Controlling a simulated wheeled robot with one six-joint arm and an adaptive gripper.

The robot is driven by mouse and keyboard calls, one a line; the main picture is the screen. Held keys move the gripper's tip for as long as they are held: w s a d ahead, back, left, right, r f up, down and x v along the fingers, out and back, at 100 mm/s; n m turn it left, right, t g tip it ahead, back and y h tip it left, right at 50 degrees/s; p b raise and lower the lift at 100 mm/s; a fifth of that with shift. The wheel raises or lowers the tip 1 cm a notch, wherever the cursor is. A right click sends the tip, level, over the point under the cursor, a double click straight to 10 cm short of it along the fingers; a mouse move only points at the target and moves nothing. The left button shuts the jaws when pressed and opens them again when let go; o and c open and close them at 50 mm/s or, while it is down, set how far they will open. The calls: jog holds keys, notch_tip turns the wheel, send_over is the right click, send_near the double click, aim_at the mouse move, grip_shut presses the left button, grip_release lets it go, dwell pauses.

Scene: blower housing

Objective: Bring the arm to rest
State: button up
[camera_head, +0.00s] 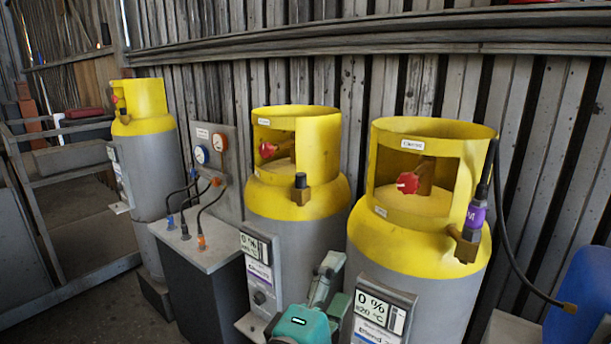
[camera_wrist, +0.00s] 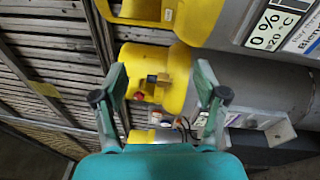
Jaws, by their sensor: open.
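My gripper (camera_head: 328,280) is teal with grey fingers and shows low in the middle of the head view, in front of the space between the middle cylinder (camera_head: 300,232) and the right cylinder (camera_head: 420,230). In the wrist view my gripper (camera_wrist: 161,78) has its two fingers spread wide, with nothing held between them. A yellow cylinder top (camera_wrist: 170,98) with a brass valve fitting (camera_wrist: 158,79) and a red knob lies beyond the fingers. The fingers look apart from it.
The left cylinder (camera_head: 150,185) stands by a wall panel with gauges (camera_head: 218,165) and a dark cabinet (camera_head: 205,250) with cables. A display box (camera_head: 380,312) reading 0 % is close right of my gripper. A black hose with a purple band (camera_head: 476,214) hangs right; a blue container (camera_head: 580,295) stands far right.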

jog(key=s+d+f+n+t+y, duration=0.1)
jog(key=d+f+y, duration=0.15)
jog(key=f, duration=0.65)
jog(key=d+f+n+y, duration=0.1)
jog(key=f+y, duration=0.2)
jog(key=f, duration=0.5)
jog(key=s+d+f+m+g+y, duration=0.1)
jog(key=s+d+f+m+y, duration=0.2)
jog(key=s+f, duration=0.65)
jog(key=s+d+f+m+g+y, duration=0.1)
jog(key=s+d+f+m, duration=0.1)
jog(key=s+f, duration=0.3)
jog(key=s+d+f+m+g+y, duration=0.1)
jog(key=s+d+f+m, duration=0.15)
jog(key=s, duration=0.55)
jog(key=s+d+r+m+h, duration=0.1)
jog(key=s+d+m, duration=0.2)
jog(key=s+m, duration=0.5)
jog(key=f+v, duration=0.1)
jog(key=v, duration=0.5)
jog(key=shift+s, duration=0.2)
jog(key=shift+a+m+h, duration=0.1)
jog(key=shift+m+h, duration=0.15)
